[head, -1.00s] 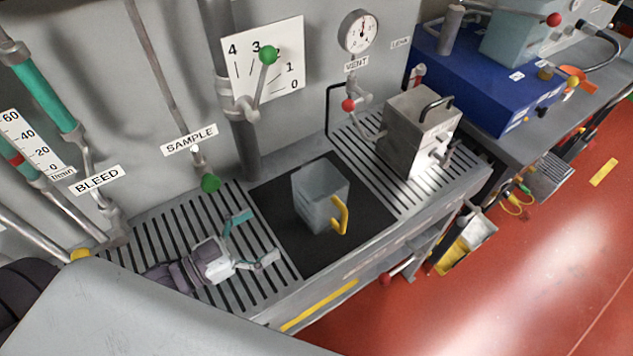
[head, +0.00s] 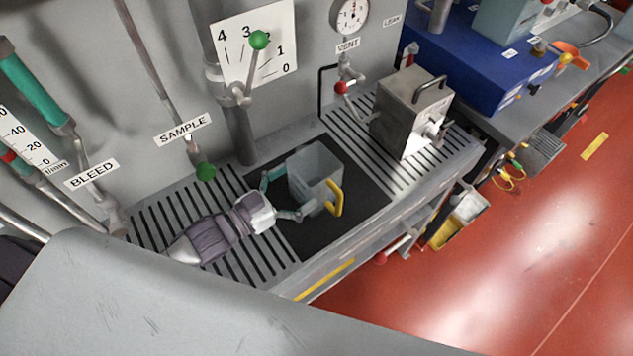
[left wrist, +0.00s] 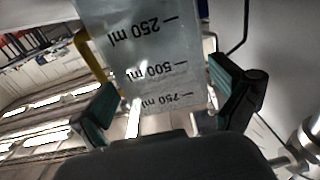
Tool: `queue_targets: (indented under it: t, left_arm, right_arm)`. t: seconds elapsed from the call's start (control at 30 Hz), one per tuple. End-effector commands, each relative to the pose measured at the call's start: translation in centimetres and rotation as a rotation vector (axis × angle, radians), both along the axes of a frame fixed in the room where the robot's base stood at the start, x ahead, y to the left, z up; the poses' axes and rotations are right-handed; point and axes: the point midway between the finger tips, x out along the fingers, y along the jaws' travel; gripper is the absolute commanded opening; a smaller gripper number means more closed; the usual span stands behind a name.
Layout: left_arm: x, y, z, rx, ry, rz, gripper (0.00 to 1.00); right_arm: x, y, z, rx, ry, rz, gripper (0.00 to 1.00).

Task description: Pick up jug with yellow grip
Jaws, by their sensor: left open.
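The clear jug (head: 316,172) with a yellow grip (head: 336,197) stands upright on the black mat (head: 352,222). Its grip is on the right side, facing the bench's front edge. My left gripper (head: 284,194) is open at the jug's left side, its fingers at either side of the jug's near part. In the left wrist view, the jug (left wrist: 150,62) with its ml markings fills the space between the teal finger pads (left wrist: 165,110), and the yellow grip (left wrist: 90,56) shows at the left. I cannot tell whether the pads touch it. My right gripper is not in view.
A metal box (head: 408,112) with a black handle stands right of the mat on the slatted rack. The SAMPLE valve's green knob (head: 206,172) and a green-knobbed lever (head: 258,40) are behind my left arm and the jug. Bare mat lies in front.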

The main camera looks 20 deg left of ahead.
Motion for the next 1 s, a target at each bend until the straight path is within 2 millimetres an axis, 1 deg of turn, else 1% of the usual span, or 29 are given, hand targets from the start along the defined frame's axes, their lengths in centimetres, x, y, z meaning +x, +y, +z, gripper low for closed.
queue_targets:
  t: [0.03,0.1,0.2,0.3,0.5,0.57,0.6,0.77,0.8,1.0]
  left_arm:
    - [0.9,-0.6,0.4,-0.002,-0.005,0.0,1.0]
    - [1.8,-1.2,0.4,-0.003,-0.004,0.001,1.0]
    - [2.7,-1.9,0.3,-0.001,-0.003,0.0,1.0]
    - [3.1,-2.2,0.1,0.0,-0.002,-0.001,1.0]
    - [3.1,-2.2,0.1,0.0,-0.001,-0.001,1.0]
    - [3.1,-2.2,0.1,0.0,-0.001,-0.001,0.92]
    - [3.1,-2.2,0.1,0.0,-0.001,-0.001,0.85]
    - [3.1,-2.2,0.1,0.0,-0.001,-0.001,0.58]
    - [3.1,-2.2,0.1,0.0,-0.002,-0.001,0.56]
    - [3.1,-2.2,0.2,0.0,-0.002,-0.001,0.56]
  right_arm:
    - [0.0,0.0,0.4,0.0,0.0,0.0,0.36]
    - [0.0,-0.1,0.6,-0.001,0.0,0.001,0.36]
    - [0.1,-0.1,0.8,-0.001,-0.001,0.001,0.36]
    - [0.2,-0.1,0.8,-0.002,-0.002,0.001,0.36]
    - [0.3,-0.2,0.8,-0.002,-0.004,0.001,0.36]
    - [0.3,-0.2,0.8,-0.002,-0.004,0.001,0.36]
    - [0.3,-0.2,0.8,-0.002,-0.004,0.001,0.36]
    - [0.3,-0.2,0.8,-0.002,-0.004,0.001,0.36]
    - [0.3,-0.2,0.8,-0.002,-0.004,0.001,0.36]
    - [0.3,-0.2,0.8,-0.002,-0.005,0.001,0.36]
